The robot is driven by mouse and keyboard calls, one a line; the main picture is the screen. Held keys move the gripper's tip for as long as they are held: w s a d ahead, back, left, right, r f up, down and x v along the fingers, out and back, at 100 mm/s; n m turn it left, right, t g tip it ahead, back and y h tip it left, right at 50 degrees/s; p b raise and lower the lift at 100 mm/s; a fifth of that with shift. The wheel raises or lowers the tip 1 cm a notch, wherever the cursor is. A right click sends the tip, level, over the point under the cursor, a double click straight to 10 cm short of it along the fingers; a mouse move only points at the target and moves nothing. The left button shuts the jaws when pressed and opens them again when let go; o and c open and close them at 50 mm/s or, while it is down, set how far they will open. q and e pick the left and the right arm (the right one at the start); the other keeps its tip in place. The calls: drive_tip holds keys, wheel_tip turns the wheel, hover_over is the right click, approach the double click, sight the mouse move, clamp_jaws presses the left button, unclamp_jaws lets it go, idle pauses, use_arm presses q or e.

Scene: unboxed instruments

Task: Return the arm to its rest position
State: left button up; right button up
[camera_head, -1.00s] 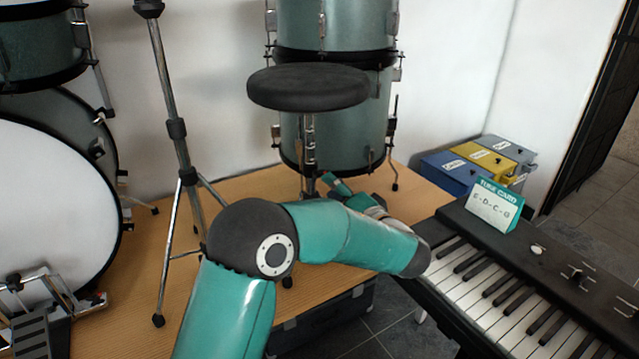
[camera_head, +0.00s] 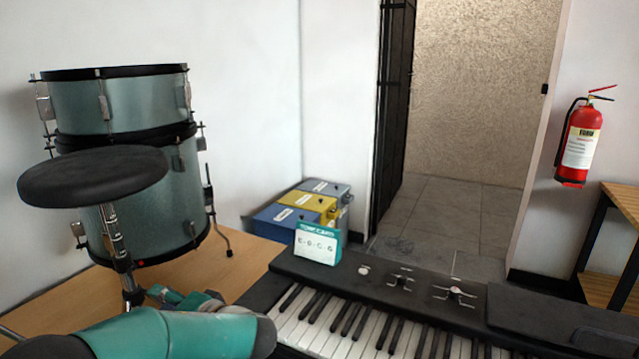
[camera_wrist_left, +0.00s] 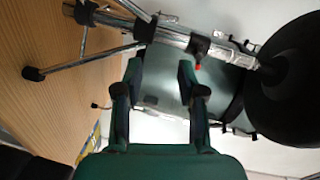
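My teal left arm reaches in at the lower left of the head view, in front of the keyboard's left end. Its gripper (camera_head: 163,296) points away from me, low beside the drum stool (camera_head: 95,175), and the forearm partly hides it. In the left wrist view the gripper (camera_wrist_left: 162,76) has its two fingers apart with nothing held between them. The stool's metal post and legs show just beyond the fingertips; whether they touch cannot be told. My right arm and gripper are not in view.
A black keyboard (camera_head: 390,317) bearing a note card (camera_head: 318,243) fills the front right. Stacked green drums (camera_head: 130,150) stand behind the stool. Blue and yellow boxes (camera_head: 305,209) sit by the wall. A fire extinguisher (camera_head: 580,145) hangs right. The wooden platform (camera_head: 230,258) has bare room.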

use_arm(q)
drive_tip(key=s+d+f+m+g+h, duration=0.1)
drive_tip(key=s+d+f+g+h, duration=0.2)
drive_tip(key=f, duration=0.6)
drive_tip(key=s+d+f+m+g+h, duration=0.1)
drive_tip(key=s+f+h, duration=0.3)
drive_tip(key=f, duration=0.5)
drive_tip(key=s+d+f+m+g+h, duration=0.2)
drive_tip(key=s+f, duration=0.3)
drive_tip(key=f, duration=0.4)
drive_tip(key=s+d+f+n+h, duration=0.8)
drive_tip(key=s+d+f+h, duration=0.2)
drive_tip(key=s+d+f, duration=0.45)
wheel_tip(320, 180, up, 16)
drive_tip(key=p, duration=1.5)
drive_tip(key=shift+s+d+r, duration=0.2)
drive_tip(key=shift+s+d, duration=0.1)
drive_tip(key=shift+d, duration=0.1)
drive_tip(key=shift+c, duration=0.4)
